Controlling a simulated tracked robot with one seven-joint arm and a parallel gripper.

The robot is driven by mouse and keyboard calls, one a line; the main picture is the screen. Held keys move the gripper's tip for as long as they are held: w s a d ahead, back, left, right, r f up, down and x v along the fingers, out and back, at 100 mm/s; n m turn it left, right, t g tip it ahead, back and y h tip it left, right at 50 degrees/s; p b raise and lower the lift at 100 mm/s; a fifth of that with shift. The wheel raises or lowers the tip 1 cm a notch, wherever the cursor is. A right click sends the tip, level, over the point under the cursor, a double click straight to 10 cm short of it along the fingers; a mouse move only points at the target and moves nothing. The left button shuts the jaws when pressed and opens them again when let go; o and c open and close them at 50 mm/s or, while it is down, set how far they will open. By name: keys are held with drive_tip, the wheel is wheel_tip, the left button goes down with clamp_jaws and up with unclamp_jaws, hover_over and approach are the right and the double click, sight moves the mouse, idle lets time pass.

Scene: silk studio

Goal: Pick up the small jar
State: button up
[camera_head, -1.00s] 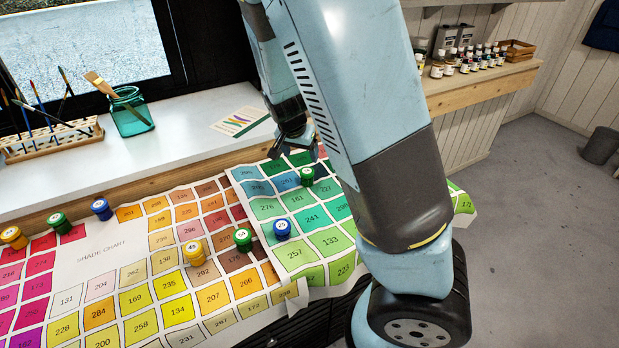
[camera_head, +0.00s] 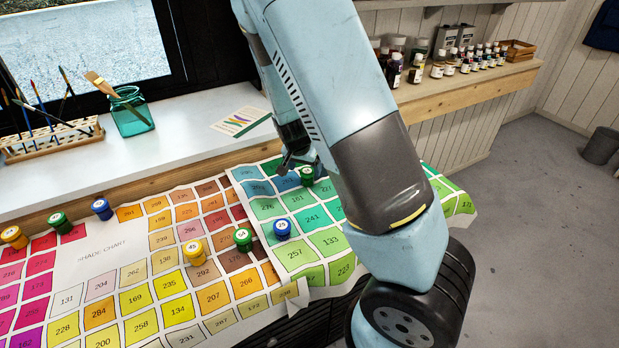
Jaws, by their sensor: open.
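Several small jars with numbered lids stand on the shade chart (camera_head: 100,252). A green jar (camera_head: 307,176) stands at the chart's far right, close beside my gripper (camera_head: 290,165). A blue jar (camera_head: 282,229), a green jar (camera_head: 243,239) and a yellow jar (camera_head: 194,252) stand nearer the middle. Another blue jar (camera_head: 102,209), a green jar (camera_head: 60,222) and a yellow jar (camera_head: 14,237) are at the left. My gripper is open, pointing down over the chart's back edge. My arm hides part of it, and I see nothing in it.
A teal glass jar (camera_head: 131,115) with a brush and a wooden brush rack (camera_head: 55,138) stand on the white sill. A card (camera_head: 240,121) lies there too. Paint bottles (camera_head: 466,62) line the wooden shelf (camera_head: 480,84) at right. My arm covers the chart's right part.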

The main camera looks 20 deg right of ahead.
sight(306, 171)
drive_tip(key=shift+s+x, duration=0.15)
drive_tip(key=shift+x, duration=1.2)
drive_tip(key=shift+s+x, duration=0.1)
drive_tip(key=shift+x, duration=1.2)
drive_tip(key=shift+c, duration=0.4)
drive_tip(key=c, duration=1)
drive_tip(key=shift+r, duration=0.55)
drive_tip(key=shift+s+a+r, duration=1.25)
drive_tip(key=shift+s+r, duration=0.7)
drive_tip(key=shift+s+a+r, duration=1.25)
drive_tip(key=shift+s+r, duration=0.7)
drive_tip(key=shift+r, duration=0.05)
drive_tip(key=shift+s+a+r, duration=1.25)
drive_tip(key=shift+s+r, duration=0.7)
